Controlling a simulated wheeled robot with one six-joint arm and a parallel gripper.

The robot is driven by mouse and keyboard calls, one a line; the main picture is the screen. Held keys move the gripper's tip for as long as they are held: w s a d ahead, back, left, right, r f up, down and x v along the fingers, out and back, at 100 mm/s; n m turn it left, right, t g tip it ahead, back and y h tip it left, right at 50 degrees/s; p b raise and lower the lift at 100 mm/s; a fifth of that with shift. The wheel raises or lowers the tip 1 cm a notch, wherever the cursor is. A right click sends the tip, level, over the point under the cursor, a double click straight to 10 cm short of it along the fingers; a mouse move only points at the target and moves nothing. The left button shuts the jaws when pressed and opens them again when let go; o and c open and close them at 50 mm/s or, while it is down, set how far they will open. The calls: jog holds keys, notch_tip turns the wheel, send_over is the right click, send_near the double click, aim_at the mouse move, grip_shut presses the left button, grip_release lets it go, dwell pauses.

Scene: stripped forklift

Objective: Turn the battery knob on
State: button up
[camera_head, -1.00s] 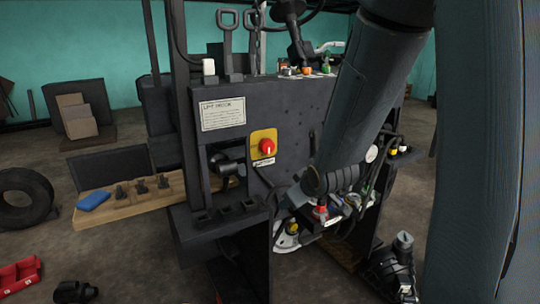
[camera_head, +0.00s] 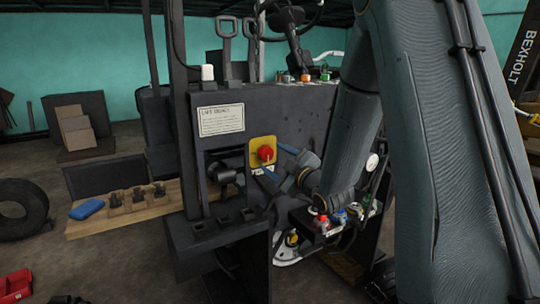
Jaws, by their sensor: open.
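The battery knob (camera_head: 266,153) is a round red knob on a yellow square plate (camera_head: 254,146). The plate is on the upright dark panel of the forklift, above a small white label that is partly covered. My gripper (camera_head: 271,159) is open, with its two blue-edged fingers spread toward the knob from the right. One finger is at the upper right of the knob and the other at its lower right. I cannot tell whether either finger touches the knob. The knob's pointer direction is too small to read surely.
A white text placard (camera_head: 221,120) is left of the plate. Levers (camera_head: 227,45) rise behind the panel. Small red, blue and green-capped items (camera_head: 338,217) sit below my wrist.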

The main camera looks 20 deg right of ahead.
aim_at(268, 155)
jog(key=shift+p+x, duration=0.3)
jog(key=shift+x, duration=1.3)
jog(key=c, duration=1.1)
jog(key=shift+o, duration=0.2)
